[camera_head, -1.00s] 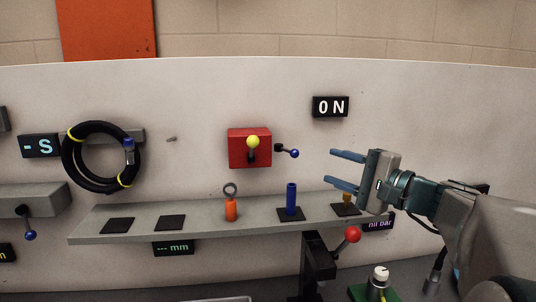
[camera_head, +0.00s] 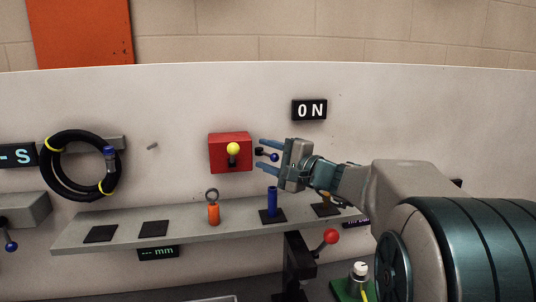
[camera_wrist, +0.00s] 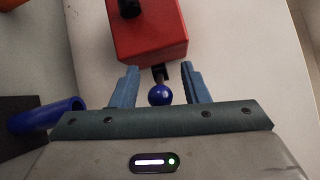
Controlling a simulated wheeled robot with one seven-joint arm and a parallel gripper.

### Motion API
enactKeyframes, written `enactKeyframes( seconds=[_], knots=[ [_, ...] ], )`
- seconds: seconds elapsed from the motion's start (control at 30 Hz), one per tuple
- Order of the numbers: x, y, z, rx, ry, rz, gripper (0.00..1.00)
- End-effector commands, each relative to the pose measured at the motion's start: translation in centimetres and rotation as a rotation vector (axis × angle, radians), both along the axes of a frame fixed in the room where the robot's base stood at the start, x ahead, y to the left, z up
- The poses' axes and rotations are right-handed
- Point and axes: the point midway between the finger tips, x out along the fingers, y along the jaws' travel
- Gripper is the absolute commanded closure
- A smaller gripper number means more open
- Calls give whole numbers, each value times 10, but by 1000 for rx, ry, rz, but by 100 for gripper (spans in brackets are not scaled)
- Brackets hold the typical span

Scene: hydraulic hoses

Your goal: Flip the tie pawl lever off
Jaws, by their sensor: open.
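A red box (camera_head: 228,155) with a yellow-knobbed lever (camera_head: 233,149) is mounted on the white wall. A small dark lever with a blue ball (camera_head: 273,157) sticks out at its right side. The frames do not label which lever is the tie pawl. My gripper (camera_head: 263,154) is open, its two blue fingers pointing left, above and below the blue ball. In the wrist view the blue ball (camera_wrist: 160,95) lies between the fingers, with a gap on each side, and the red box (camera_wrist: 150,32) is just beyond. A black sign (camera_head: 309,109) above reads "ON".
A grey shelf (camera_head: 185,229) below holds an orange ringed piece (camera_head: 213,213), a blue tube (camera_head: 272,200) and black pads. A red-knobbed lever (camera_head: 331,236) stands under the shelf. A coiled black hose (camera_head: 56,188) hangs at left. The wall above the box is clear.

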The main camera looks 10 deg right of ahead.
Motion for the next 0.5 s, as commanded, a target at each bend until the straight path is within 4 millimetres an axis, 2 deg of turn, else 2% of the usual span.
enactKeyframes(
  seconds=[0.13, 0.17, 0.2, 0.3, 0.5],
  knots=[
    [0, 0, 0, 0, 0, 0, 59],
    [0, 0, 0, 0, 0, 0, 64],
    [0, 0, 0, 0, 0, 0, 75],
    [0, 0, 0, 0, 0, 0, 100],
    [1, -1, 0, 1, -3, 20, 100]
  ],
)
